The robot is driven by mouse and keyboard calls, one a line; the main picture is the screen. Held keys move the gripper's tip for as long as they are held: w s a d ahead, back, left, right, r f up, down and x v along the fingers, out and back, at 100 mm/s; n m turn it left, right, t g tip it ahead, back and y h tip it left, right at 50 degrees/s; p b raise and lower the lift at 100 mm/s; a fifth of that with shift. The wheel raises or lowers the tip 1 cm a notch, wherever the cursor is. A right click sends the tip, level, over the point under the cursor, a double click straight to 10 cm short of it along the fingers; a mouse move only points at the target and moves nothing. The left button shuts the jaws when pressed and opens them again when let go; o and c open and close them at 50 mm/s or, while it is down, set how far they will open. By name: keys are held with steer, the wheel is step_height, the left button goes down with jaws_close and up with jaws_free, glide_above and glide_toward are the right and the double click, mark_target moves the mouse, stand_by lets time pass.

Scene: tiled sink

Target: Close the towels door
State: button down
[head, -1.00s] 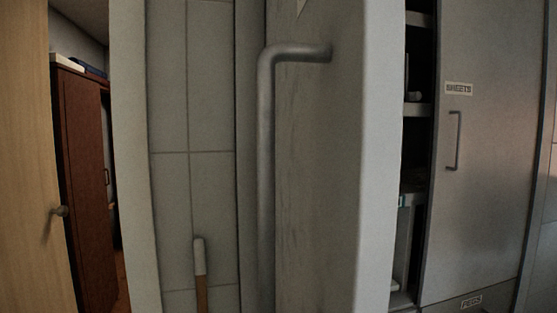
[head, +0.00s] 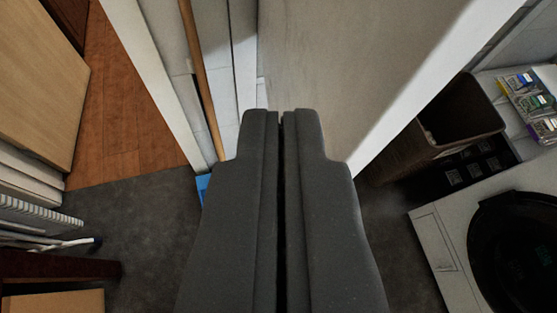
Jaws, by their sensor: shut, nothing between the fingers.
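A pale grey cabinet door panel (head: 330,75) stands open, edge-on towards me, in the upper middle of the head view. Its light edge (head: 440,70) runs diagonally down to the right side of my gripper. No handle or label on this panel is in view now, so I cannot read whether it is the towels door. My gripper (head: 281,113) is shut and empty, with its dark fingers pressed together. Its tips overlap the lower part of the panel in the picture; I cannot tell whether they touch it.
A wooden broom handle (head: 201,70) leans by a narrow wall at left. A brown bin (head: 452,125) and a white washing machine (head: 440,235) stand at right. A wooden door (head: 35,85) is at far left. Dark floor (head: 145,225) is open at lower left.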

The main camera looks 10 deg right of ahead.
steer(key=w+a+f+g+h+p, duration=0.1)
steer(key=w+f+g+h+p, duration=0.25)
steer(key=f+p, duration=0.25)
steer(key=w+a+f+g+h+p, duration=0.2)
steer(key=f+g+h+p, duration=0.1)
steer(key=f+g+p, duration=0.25)
steer(key=s+a+r+n+g+h+p, duration=0.1)
steer(key=s+a+r+h+p, duration=0.1)
steer(key=a+h+p, duration=1.05)
steer(key=w+d+y+b, duration=0.1)
steer(key=d+b, duration=0.6)
steer(key=d, duration=0.9)
steer(key=shift+w+d+y+b, duration=0.2)
steer(key=shift+d+y+b, duration=0.15)
steer(key=shift+y, duration=0.05)
steer(key=shift+f, duration=0.1)
